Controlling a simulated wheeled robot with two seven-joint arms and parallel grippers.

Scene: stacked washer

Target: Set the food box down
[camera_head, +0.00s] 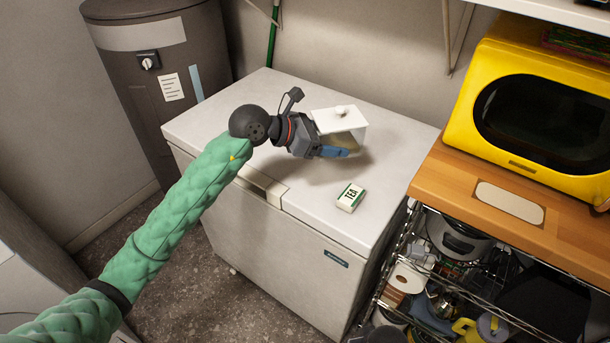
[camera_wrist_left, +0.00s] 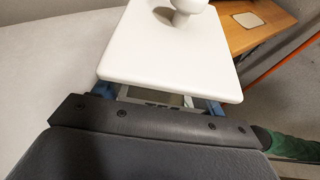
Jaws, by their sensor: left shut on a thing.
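The food box (camera_head: 341,122) is a clear-sided box with a white lid and a round knob. My left gripper (camera_head: 338,150) is shut on it, with blue fingers at its lower part, over the white chest freezer (camera_head: 235,115). I cannot tell whether the box's bottom touches the freezer top. In the left wrist view the white lid and knob of the food box (camera_wrist_left: 172,45) fill the middle, and the blue fingers show at both sides under the lid.
A small box marked TEA (camera_head: 350,197) lies on the freezer near its front edge. A yellow microwave (camera_head: 540,110) stands on a wooden counter (camera_head: 470,195) at the right, above a full wire rack. A grey cylindrical tank (camera_head: 150,75) stands at the left. The freezer's back left is clear.

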